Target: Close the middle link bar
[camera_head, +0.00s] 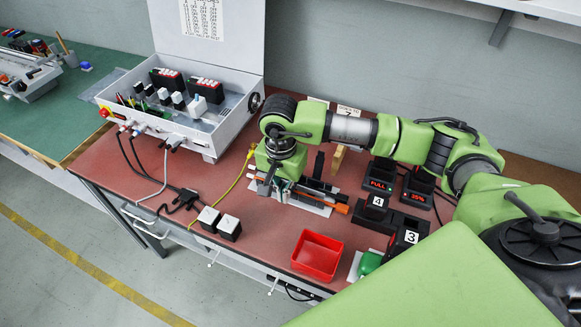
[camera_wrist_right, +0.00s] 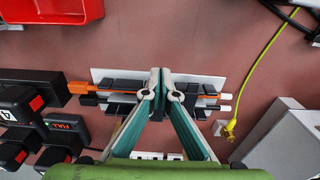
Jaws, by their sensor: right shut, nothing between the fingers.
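A fixture with black bars and orange rods (camera_head: 322,203) lies on a white plate on the red-brown table. I cannot tell which bar is the middle link bar. My right gripper (camera_head: 277,190) is over the left part of the fixture in the head view. In the right wrist view, the right gripper (camera_wrist_right: 161,76) has its fingertips together in front of the bars, with nothing between them. Its fingers hide the fixture's centre. I cannot tell whether they touch it. My left gripper is not in view.
A red tray (camera_head: 317,256) stands at the table's front. Black battery chargers (camera_head: 384,176) are right of the fixture. A white open case (camera_head: 190,115) stands at the back left, with black cables. A yellow cable (camera_head: 240,175) and two small boxes (camera_head: 229,228) lie left of the gripper.

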